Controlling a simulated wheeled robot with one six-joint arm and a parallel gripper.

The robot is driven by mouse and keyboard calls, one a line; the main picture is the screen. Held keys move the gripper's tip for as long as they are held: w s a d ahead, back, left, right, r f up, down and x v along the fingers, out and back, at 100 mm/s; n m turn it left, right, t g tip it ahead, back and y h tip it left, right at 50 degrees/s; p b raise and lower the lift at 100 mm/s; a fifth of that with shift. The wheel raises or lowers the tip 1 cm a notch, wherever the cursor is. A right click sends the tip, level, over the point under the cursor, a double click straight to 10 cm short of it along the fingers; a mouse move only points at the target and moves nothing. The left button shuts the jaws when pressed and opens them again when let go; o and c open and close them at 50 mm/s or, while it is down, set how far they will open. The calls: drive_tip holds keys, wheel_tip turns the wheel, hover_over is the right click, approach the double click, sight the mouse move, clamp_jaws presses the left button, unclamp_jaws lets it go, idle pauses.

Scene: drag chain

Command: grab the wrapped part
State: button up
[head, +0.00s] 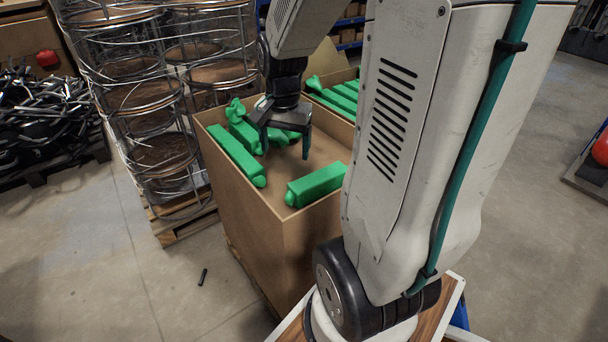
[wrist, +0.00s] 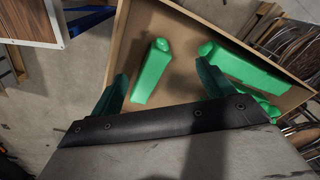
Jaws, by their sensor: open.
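Several green wrapped parts lie in an open cardboard box (head: 262,227). One wrapped part (head: 317,184) lies alone near the box's front right side; it also shows in the wrist view (wrist: 153,71), between my fingers in the picture. Another wrapped part (head: 236,155) lies along the left wall, and it shows at the right in the wrist view (wrist: 246,70). More green parts lie toward the back, partly behind my gripper. My gripper (head: 288,149) is open and empty over the box, its fingers pointing down. In the wrist view its fingertips (wrist: 163,78) are apart.
A second box (head: 340,108) with several green parts stands behind. Stacked wire reels (head: 150,110) stand close on the left. Dark scrap (head: 40,120) lies on a pallet at the far left. A small black piece (head: 203,277) lies on otherwise clear floor.

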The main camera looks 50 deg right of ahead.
sight(320, 176)
drive_tip(key=d+f+m, duration=0.2)
drive_tip(key=d+f, duration=0.1)
drive_tip(key=d, duration=0.1)
drive_tip(key=d+f+m, duration=0.3)
drive_tip(key=d+f, duration=0.1)
drive_tip(key=s+d+f+m, duration=0.1)
drive_tip(key=d+f+m, duration=0.1)
drive_tip(key=d+f, duration=0.2)
drive_tip(key=shift+d+f, duration=0.25)
drive_tip(key=shift+d, duration=0.2)
drive_tip(key=shift+m, duration=0.3)
wheel_tip(320, 176, down, 8)
drive_tip(key=shift+f, duration=0.15)
drive_tip(key=shift+w, duration=0.1)
drive_tip(key=c, duration=1.3)
